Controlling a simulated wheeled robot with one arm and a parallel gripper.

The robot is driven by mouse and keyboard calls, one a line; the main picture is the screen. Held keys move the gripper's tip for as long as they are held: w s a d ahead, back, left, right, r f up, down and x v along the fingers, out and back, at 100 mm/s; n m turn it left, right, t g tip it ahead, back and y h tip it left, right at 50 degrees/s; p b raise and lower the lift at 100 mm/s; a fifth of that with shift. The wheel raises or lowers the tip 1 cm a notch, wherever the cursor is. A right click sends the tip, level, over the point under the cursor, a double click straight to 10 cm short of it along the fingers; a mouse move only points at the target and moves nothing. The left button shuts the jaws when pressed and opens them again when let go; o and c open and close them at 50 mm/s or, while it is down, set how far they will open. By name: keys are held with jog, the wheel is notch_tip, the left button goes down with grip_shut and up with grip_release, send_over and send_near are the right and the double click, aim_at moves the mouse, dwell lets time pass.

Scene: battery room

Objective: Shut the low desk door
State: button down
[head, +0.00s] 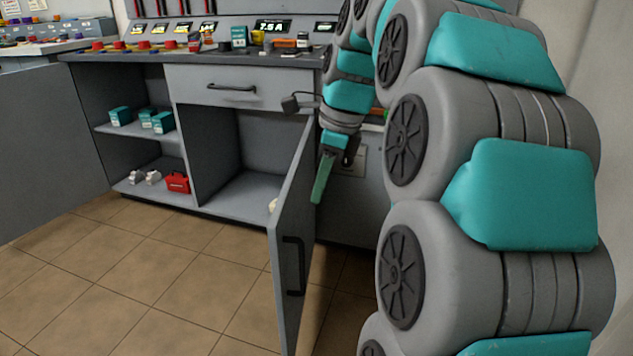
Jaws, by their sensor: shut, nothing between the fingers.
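The low desk door (291,240) is a grey panel with a black bar handle (293,266). It stands wide open, swung out from the right side of the lower compartment under the drawer. My gripper (319,190) is shut and empty, with teal fingers pointing down. It is on the right of the door, by its back part. I cannot tell whether it touches the panel. The compartment (240,190) behind the door is open, and a small pale item (273,204) in it is partly hidden by the door.
Another open door (50,145) stands at the left of the shelves, which hold teal boxes (163,122) and a red case (177,182). The drawer (235,87) above is shut. The tiled floor (150,270) in front is clear.

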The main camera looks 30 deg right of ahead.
jog(key=w+a+f, duration=0.3)
jog(key=a+f, duration=0.1)
jog(key=f, duration=0.2)
jog(key=shift+w+a+f, duration=0.2)
jog(key=shift+w+f, duration=0.1)
dwell(0.3)
